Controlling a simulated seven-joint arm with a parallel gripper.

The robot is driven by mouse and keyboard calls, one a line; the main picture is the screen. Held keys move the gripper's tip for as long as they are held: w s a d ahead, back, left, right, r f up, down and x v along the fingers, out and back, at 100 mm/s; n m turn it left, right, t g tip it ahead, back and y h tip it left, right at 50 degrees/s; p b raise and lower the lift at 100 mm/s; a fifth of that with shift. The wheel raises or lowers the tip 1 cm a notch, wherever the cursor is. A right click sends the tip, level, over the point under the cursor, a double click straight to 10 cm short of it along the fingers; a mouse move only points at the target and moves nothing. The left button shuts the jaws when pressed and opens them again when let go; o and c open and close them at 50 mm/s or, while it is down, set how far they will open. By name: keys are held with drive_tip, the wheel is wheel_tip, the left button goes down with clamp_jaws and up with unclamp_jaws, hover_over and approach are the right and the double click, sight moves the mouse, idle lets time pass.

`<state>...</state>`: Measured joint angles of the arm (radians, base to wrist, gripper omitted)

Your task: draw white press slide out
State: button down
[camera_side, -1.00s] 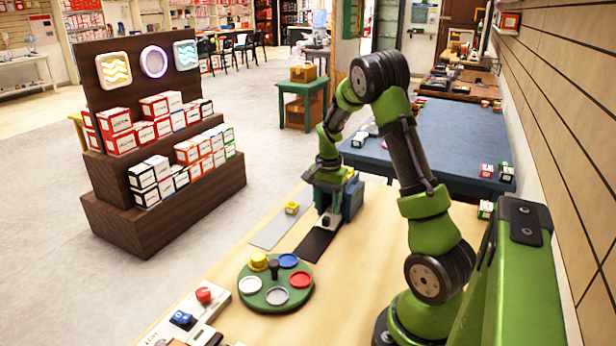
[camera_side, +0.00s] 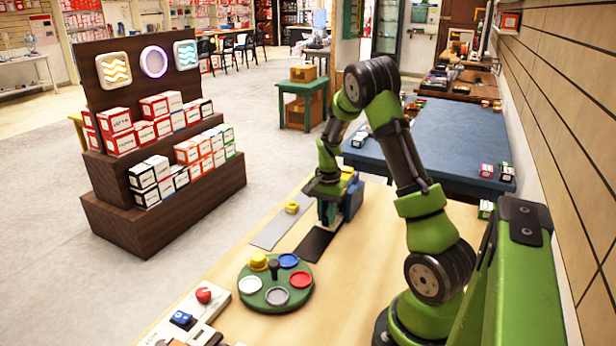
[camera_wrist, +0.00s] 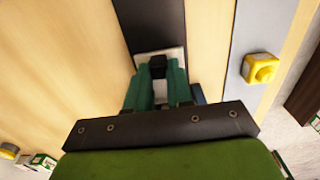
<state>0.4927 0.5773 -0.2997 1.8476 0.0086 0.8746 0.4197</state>
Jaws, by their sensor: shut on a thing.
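The white press slide (camera_wrist: 174,56) shows in the wrist view as a pale plate with a black knob (camera_wrist: 157,62) on it, at the end of a black strip (camera_wrist: 157,22). My gripper (camera_wrist: 157,70), with green fingers, is shut on the black knob. In the side view my gripper (camera_side: 326,220) points down at the far end of the black strip (camera_side: 314,244), in front of a blue press body (camera_side: 353,200). There the fingers mostly hide the slide and knob.
A yellow block (camera_side: 291,208) sits on a grey strip (camera_side: 268,236) left of the black strip. A green turntable (camera_side: 262,300) with coloured discs stands nearer on the wooden table. A red button (camera_side: 203,295) lies at front left. The black strip's near part is clear.

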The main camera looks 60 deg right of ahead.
drive_tip(key=a, duration=1.3)
drive_tip(key=shift+a, duration=0.35)
drive_tip(key=c, duration=1.3)
unclamp_jaws()
drive_tip(key=o, duration=0.3)
drive_tip(key=shift+d+r, duration=0.1)
wheel_tip(320, 180, up, 17)
drive_tip(key=shift+r, duration=2.35)
